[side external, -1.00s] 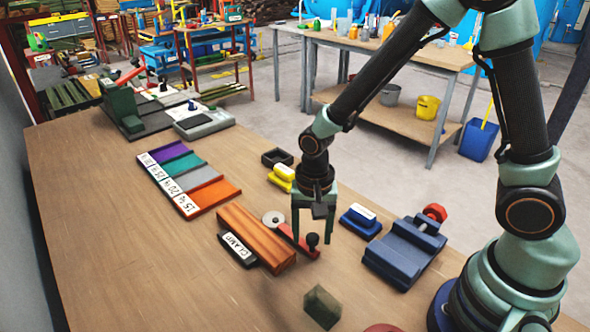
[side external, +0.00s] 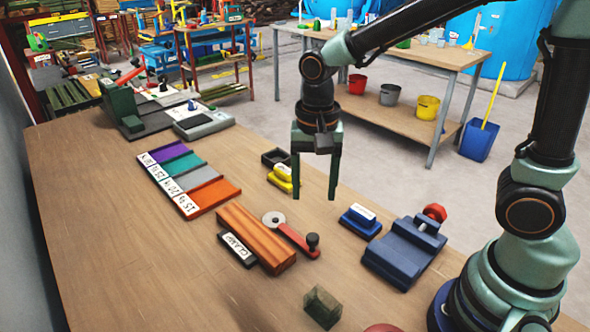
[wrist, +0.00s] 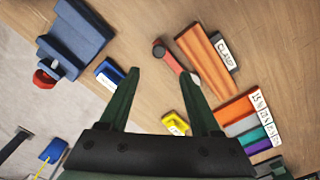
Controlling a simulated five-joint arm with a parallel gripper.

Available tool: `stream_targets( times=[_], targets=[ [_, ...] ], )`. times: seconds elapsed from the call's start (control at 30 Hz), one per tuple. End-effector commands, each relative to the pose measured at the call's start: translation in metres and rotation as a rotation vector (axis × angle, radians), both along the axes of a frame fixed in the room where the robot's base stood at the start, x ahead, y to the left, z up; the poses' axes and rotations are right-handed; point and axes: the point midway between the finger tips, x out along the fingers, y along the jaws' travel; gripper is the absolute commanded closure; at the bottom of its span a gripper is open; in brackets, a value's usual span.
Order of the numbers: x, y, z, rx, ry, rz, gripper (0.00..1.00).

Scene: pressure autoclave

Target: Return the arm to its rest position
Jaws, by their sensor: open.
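My gripper (side external: 315,175) hangs pointing down above the workbench (side external: 110,235). Its two dark green fingers are apart with nothing between them. In the wrist view the open fingers (wrist: 160,95) reach over the bench, with bare wood showing between them. A red-handled tool with a round metal disc (side external: 292,236) lies on the bench below the gripper, apart from it. It also shows in the wrist view (wrist: 170,57).
A wooden block (side external: 256,237) with a "CLAMP" label (side external: 237,249) lies beside the red tool. A blue vise (side external: 404,252), a blue labelled block (side external: 360,219), yellow blocks (side external: 284,178) and a coloured labelled strip (side external: 190,178) stand around. The left front bench is clear.

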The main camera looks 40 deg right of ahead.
Motion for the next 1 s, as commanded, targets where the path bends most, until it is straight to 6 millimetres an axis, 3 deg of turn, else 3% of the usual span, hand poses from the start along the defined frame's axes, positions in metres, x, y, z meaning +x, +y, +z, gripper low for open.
stream_targets(
  times=[0.47, 0.8, 1.0],
  targets=[
    [-0.001, -0.005, 0.008, 0.005, -0.023, 0.03, 0.36],
    [-0.019, -0.051, 0.061, -0.024, -0.268, 0.406, 0.36],
    [-0.035, -0.075, 0.081, -0.116, -0.4, 0.636, 0.36]
  ],
)
